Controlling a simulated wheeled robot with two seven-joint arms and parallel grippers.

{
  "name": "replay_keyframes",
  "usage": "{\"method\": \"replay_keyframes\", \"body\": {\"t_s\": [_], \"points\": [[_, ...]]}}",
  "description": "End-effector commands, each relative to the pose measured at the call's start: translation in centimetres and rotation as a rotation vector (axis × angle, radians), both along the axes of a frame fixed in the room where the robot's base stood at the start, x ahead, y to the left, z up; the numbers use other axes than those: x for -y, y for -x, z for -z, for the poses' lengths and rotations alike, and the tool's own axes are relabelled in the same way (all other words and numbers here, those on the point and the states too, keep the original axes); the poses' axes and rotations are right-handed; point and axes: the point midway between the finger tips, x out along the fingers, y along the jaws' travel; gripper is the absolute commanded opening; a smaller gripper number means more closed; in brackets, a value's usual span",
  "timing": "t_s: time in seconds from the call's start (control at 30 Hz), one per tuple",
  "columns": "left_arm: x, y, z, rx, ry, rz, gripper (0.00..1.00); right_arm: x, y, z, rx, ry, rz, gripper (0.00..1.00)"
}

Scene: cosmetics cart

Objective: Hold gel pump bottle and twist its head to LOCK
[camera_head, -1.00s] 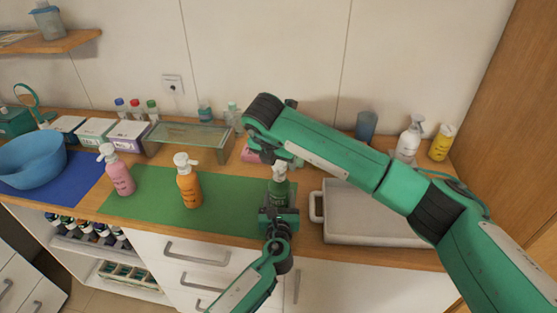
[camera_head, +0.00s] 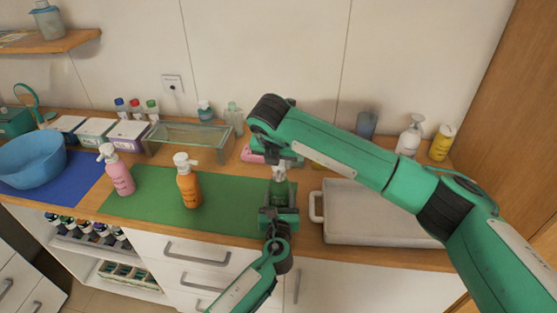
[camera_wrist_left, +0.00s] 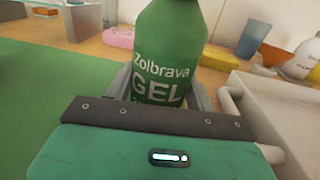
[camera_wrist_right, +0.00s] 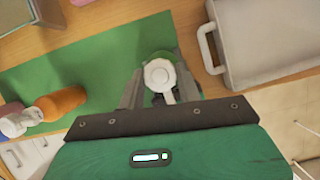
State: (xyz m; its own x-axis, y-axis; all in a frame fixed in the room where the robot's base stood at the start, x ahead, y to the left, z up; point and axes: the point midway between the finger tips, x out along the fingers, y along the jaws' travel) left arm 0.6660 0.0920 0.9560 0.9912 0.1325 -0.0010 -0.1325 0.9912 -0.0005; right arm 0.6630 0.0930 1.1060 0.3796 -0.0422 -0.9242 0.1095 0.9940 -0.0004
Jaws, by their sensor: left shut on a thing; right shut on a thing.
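The green gel pump bottle (camera_head: 279,190) stands upright near the front edge of the green mat. Its label reads "Zolbrava GEL" in the left wrist view (camera_wrist_left: 165,55). My left gripper (camera_head: 278,210) is shut around the bottle's body from the front. My right gripper (camera_head: 281,163) is above the bottle and shut on its white pump head (camera_wrist_right: 159,75), which sits between the fingers in the right wrist view. Part of the head is hidden by the gripper in the head view. I cannot read any lock mark.
An orange pump bottle (camera_head: 189,186) and a pink pump bottle (camera_head: 119,174) stand left on the green mat (camera_head: 235,205). A white tray (camera_head: 370,232) lies close on the right. A glass shelf stand (camera_head: 190,134) is behind. A blue bowl (camera_head: 32,160) is far left.

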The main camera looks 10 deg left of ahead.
Motion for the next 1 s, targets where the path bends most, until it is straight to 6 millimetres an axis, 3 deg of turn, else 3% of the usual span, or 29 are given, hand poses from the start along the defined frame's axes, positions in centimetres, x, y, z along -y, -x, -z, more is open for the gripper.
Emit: {"method": "replay_keyframes", "body": {"t_s": [1.0], "points": [[-0.02, -0.01, -0.02, 0.000, 0.000, 0.000, 0.24, 0.65, -0.29, -0.06, 0.000, -0.001, -0.933, 0.12]]}}
